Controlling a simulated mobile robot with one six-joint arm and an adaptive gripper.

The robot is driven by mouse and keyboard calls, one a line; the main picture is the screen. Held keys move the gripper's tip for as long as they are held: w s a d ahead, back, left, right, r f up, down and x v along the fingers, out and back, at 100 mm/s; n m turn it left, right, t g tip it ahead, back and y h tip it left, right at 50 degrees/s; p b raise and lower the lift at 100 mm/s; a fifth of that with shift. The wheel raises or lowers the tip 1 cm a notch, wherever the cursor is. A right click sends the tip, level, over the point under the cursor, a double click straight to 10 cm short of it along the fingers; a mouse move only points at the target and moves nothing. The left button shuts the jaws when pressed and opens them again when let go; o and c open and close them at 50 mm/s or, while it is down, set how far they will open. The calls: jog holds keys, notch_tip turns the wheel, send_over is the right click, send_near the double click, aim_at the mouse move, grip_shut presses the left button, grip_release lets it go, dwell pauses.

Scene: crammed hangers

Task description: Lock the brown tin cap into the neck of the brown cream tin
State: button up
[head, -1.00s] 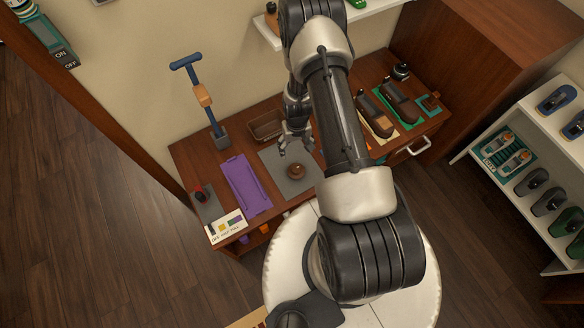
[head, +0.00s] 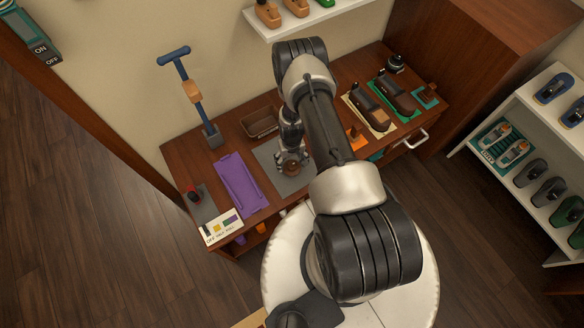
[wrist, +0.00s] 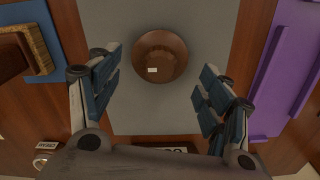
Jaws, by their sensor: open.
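A round brown tin (head: 291,169) rests on the grey mat (head: 270,158) on the bench. In the wrist view the brown tin (wrist: 160,58) shows from above as a round disc with a small white patch. I cannot tell whether the cap sits on it or the tin's neck shows; no separate cap is clear. My gripper (head: 292,160) is over the tin in the head view and partly hides it. In the wrist view my gripper (wrist: 155,82) is open, its blue-padded fingers wide apart, with the tin between and slightly beyond them. It holds nothing.
A purple tray (head: 240,184) lies left of the mat. A brown bin (head: 250,124) stands behind it. A blue-handled post tool (head: 190,90) rises at the back left. Shoes (head: 392,96) on mats fill the right side. Bare grey mat surrounds the tin.

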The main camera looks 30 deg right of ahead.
aim_at(292, 165)
notch_tip(292, 165, down, 4)
jog(key=shift+s+r+b, duration=0.1)
jog(key=shift+b, duration=0.45)
jog(key=shift+c, duration=0.3)
jog(key=c, duration=0.8)
